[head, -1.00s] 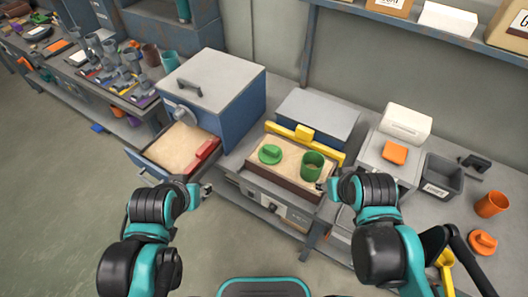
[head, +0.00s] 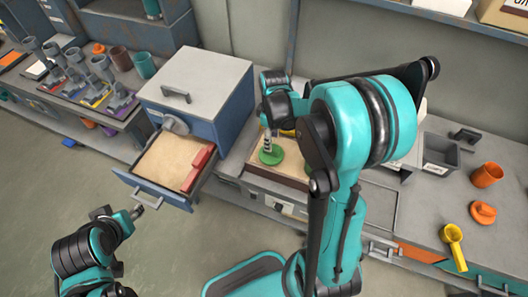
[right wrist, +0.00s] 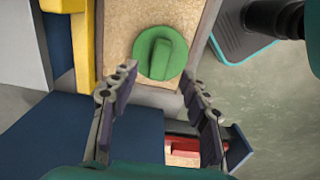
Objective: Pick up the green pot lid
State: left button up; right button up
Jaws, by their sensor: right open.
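The green pot lid (head: 272,156) is a round disc with a raised bar handle. It lies on the sandy bed of a shallow box at the middle of the bench, and in the right wrist view the lid (right wrist: 160,53) sits just beyond my fingertips. My right gripper (head: 268,143) is above the lid; in the right wrist view the gripper (right wrist: 158,82) is open and empty, with its fingers spread. The green pot is hidden behind my right arm. My left gripper (head: 138,210) is low at the left, near the open drawer, away from the lid.
A blue oven-like box (head: 225,105) stands left of the lid, with a sand-filled drawer (head: 150,190) pulled out holding a red block (head: 198,166). A yellow bar (right wrist: 86,45) runs beside the sandy bed.

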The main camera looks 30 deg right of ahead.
notch_tip(320, 180, down, 6)
jog(key=b, duration=0.2)
jog(key=shift+f+b, duration=0.15)
jog(key=shift+b, duration=0.2)
grip_shut()
